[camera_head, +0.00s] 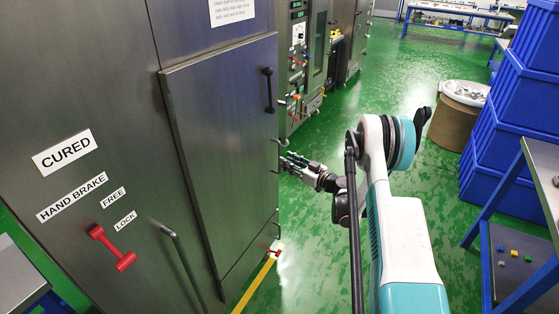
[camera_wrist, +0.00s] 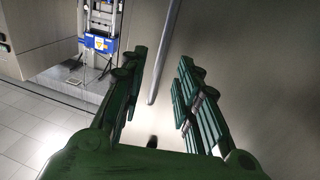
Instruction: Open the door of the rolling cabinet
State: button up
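The rolling cabinet (camera_head: 110,110) is a tall grey metal unit at the left of the head view, with labels reading CURED and HAND BRAKE. Its door (camera_head: 220,130) is a large grey panel; I cannot tell whether it is fully closed. A black handle (camera_head: 268,90) is on the door's upper right. My gripper (camera_head: 285,160) is beside the door's right edge, close to a small metal loop there. In the wrist view my gripper (camera_wrist: 163,66) has its green fingers spread apart. A grey bar (camera_wrist: 164,55) shows between them, with no visible contact.
A red lever (camera_head: 112,248) sits by the FREE and LOCK labels, near a long metal handle (camera_head: 178,255). Blue crates (camera_head: 510,130) and a brown drum (camera_head: 455,120) stand at right. A workbench (camera_head: 545,170) is at far right. Green floor between is open.

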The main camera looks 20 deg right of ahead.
aim_at(279, 156)
jog(key=shift+b+x, duration=0.6)
jog(key=shift+x, duration=2.05)
grip_shut()
